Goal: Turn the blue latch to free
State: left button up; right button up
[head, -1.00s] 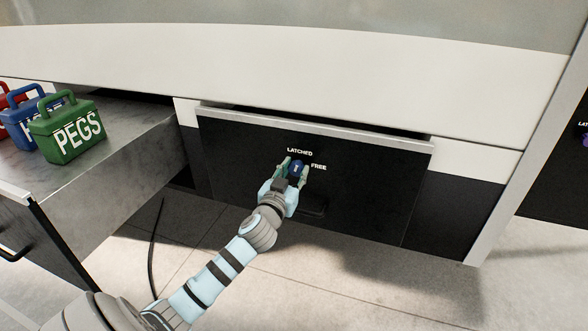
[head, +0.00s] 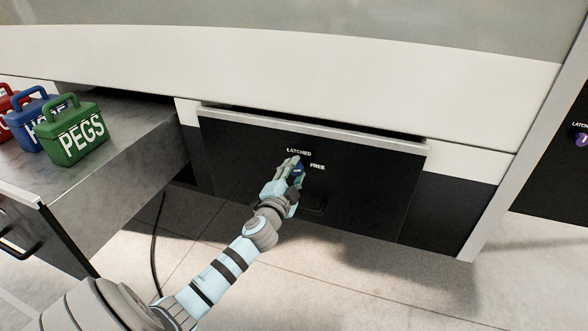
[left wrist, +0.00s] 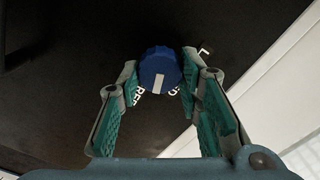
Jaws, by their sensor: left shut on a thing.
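The blue latch (head: 299,169) is a small round knob on the dark drawer front (head: 365,195). In the left wrist view the knob (left wrist: 160,62) carries a white mark. The mark lies between the printed words LATCHED and FREE, both partly hidden there. In the head view LATCHED (head: 299,153) is above the knob and FREE (head: 317,167) to its right. My left gripper (head: 295,170) is shut on the knob, with one finger on each side, and hides part of it. My right gripper is not in view.
An open metal drawer (head: 125,185) at the left holds red, blue and green (head: 75,135) boxes. The green one reads PEGS. A purple latch (head: 581,139) is at the far right edge. A pale cabinet edge (head: 520,150) stands right of the dark drawer front.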

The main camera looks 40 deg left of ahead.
pick_arm(q)
jog(key=shift+m+p, duration=0.5)
jog(key=shift+m, duration=1.4)
jog(key=o, duration=1.1)
jog(key=shift+o, duration=0.2)
jog(key=v, duration=1.2)
jog(key=shift+d, duration=0.1)
